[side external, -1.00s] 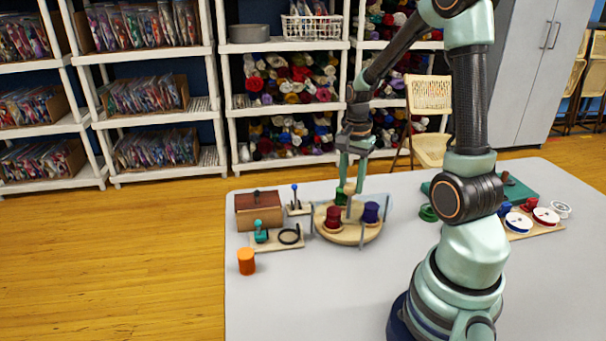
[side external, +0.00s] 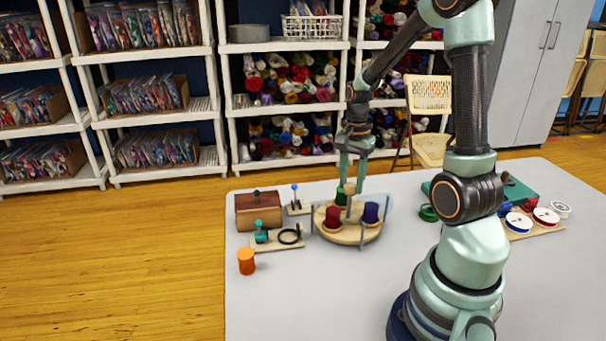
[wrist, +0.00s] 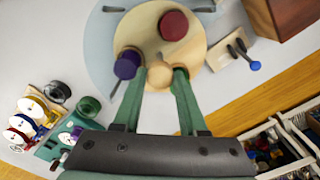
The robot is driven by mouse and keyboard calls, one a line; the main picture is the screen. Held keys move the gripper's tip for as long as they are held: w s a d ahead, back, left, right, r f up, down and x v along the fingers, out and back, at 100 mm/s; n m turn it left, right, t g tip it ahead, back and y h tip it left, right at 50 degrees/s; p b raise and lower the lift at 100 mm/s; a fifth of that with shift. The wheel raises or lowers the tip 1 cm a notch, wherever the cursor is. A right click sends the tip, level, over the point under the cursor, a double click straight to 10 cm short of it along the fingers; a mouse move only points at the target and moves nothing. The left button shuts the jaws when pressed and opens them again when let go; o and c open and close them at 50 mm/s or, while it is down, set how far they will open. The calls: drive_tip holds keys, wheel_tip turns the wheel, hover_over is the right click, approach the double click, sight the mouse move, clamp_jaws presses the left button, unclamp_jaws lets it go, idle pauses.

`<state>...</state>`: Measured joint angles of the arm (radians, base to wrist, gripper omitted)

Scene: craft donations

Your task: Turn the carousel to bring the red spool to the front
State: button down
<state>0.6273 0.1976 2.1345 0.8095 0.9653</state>
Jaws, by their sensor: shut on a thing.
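A purple spool (side external: 371,212) stands at the right. A green spool (side external: 341,196) is at the back, partly hidden. The left finger passes close to the purple spool (wrist: 127,65).
Grey upright posts stand around the carousel. An orange cylinder (side external: 246,261) stands nearer. A green ring (side external: 428,213) and spools are at right. The front table is clear.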

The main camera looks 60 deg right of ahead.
drive_tip(key=shift+r+m, duration=0.1)
drive_tip(key=shift+m, duration=10.9)
